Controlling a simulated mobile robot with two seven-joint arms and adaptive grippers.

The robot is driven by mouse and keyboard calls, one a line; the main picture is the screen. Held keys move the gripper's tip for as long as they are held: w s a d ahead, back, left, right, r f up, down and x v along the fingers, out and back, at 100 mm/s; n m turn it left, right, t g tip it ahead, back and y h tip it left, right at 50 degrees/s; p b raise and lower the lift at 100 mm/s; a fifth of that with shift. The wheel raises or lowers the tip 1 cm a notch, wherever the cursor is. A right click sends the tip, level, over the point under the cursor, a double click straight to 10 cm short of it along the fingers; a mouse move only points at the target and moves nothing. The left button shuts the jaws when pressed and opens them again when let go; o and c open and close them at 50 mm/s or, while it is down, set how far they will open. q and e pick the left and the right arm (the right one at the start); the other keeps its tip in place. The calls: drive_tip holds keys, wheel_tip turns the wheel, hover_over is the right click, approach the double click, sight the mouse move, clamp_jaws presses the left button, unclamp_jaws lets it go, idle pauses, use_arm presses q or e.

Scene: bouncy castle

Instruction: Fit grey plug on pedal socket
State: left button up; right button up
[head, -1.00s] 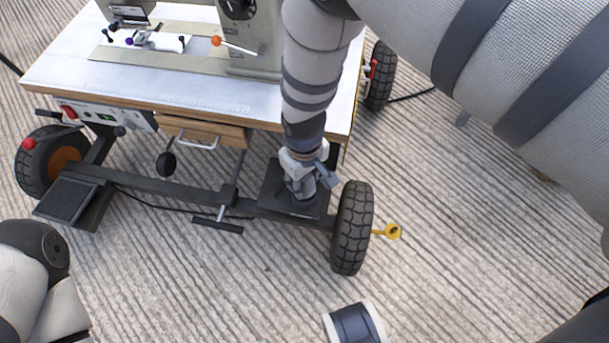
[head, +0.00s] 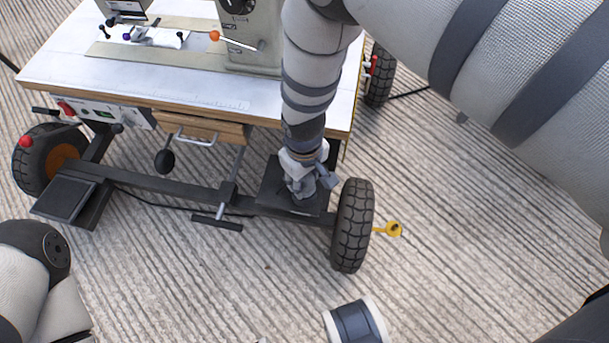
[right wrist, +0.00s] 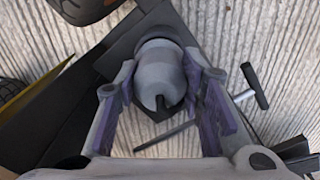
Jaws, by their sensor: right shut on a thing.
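My right gripper (head: 303,190) points down over a dark flat pedal-like plate (head: 268,192) at the right end of the cart's lower bar. In the right wrist view its purple-padded fingers (right wrist: 165,105) stand on both sides of a rounded grey plug (right wrist: 158,72) with a notch in its end. The gripper is shut on this plug. The plug is at or just over the dark plate. I cannot tell whether it is seated, and I cannot make out the pedal socket, which the gripper and plug may hide.
A sewing-machine table (head: 200,95) on wheels stands above. A black tyre (head: 353,225) with a yellow-ended lever (head: 392,229) is close right of the gripper. A T-handle (head: 217,221) and a dark pedal (head: 66,198) lie left.

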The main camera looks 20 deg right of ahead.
drive_tip(key=shift+f, duration=0.25)
drive_tip(key=o, duration=1.3)
wheel_tip(320, 180, up, 12)
drive_tip(key=shift+a, duration=0.1)
